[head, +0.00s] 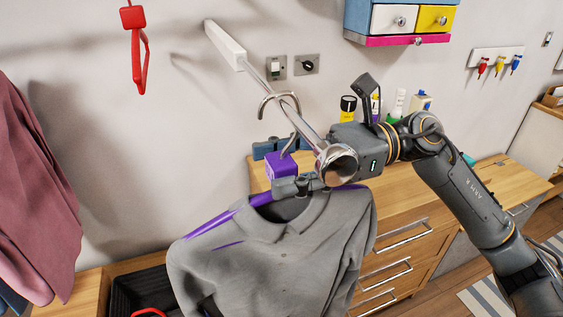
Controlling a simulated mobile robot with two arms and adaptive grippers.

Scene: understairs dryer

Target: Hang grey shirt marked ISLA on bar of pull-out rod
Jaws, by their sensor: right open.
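The grey shirt (285,245) hangs on a purple hanger (212,222); I can read no name on it. The hanger's metal hook (279,98) curves over the metal bar of the pull-out rod (306,131), which slopes from a white wall mount to a round end cap (336,163). A purple block (281,167) sits at the hanger's neck. My right gripper (283,169) is open, its fingers on either side of the block; whether they touch it is unclear. The bar and its cap partly hide the gripper. My left gripper is out of view.
A wooden drawer cabinet (405,232) with bottles stands behind the shirt. A mauve garment (35,195) hangs at left and a red hanging loop (138,55) at upper left. A black basket (140,292) lies below. Coloured drawers (401,20) are on the wall.

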